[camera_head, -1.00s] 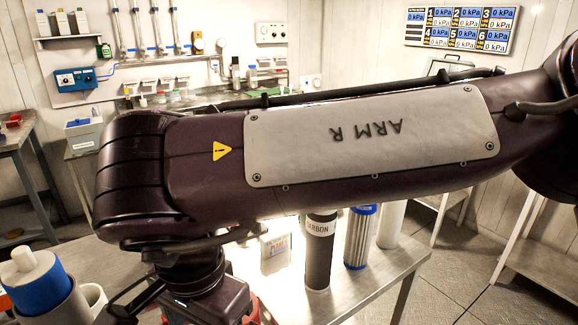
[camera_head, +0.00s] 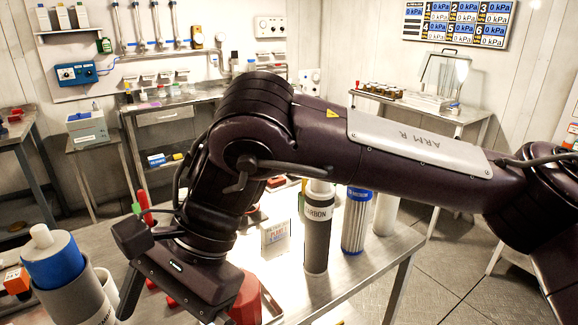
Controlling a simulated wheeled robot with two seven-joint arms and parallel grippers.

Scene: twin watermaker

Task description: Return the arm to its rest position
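My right arm (camera_head: 420,150), lettered ARM R, comes in from the right and reaches across the middle of the camera_head view. It bends down at the left to my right gripper (camera_head: 190,300). The gripper hangs over the left part of the bench (camera_head: 365,285), its dark fingers spread wide, and it appears open. The fingertips are partly cut off or hidden. A red object (camera_head: 246,300) shows behind the gripper; whether they touch I cannot tell. My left gripper is not in view.
A dark CARBON cylinder (camera_head: 317,235), a blue-capped filter (camera_head: 355,222) and a white cylinder (camera_head: 385,213) stand upright on the bench, close to the arm. A white labelled container (camera_head: 275,242) stands left of them.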

